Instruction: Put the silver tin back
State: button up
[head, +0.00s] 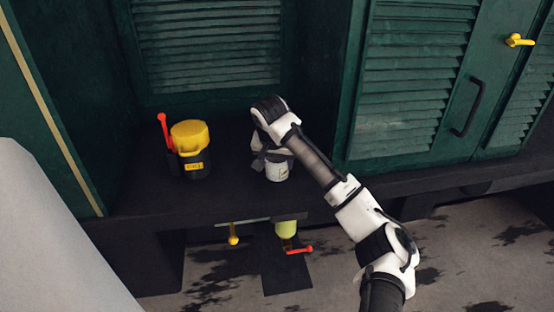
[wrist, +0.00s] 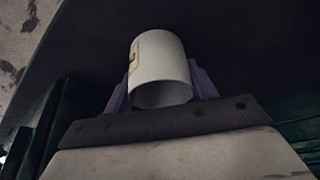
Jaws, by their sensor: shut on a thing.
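The silver tin (head: 277,172) is a pale, short cylinder on or just above the dark shelf (head: 225,190), in the middle of the head view. My gripper (head: 268,161) is over it, with the arm reaching in from the lower right. In the wrist view the tin (wrist: 158,62) is between the two purple-grey fingers of my gripper (wrist: 160,88), which is shut on it. A tan label with a dark mark shows on its side. I cannot tell whether its base touches the shelf.
A black container with a yellow lid (head: 189,135) and a red lever stands left of the tin. Under the shelf edge hang a yellow knob (head: 233,240) and a yellow-green cup (head: 287,229) with a red lever. Green louvred panels (head: 420,80) stand behind and right. Bare shelf lies between container and tin.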

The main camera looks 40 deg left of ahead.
jog(key=o, duration=1.1)
jog(key=shift+r, duration=0.1)
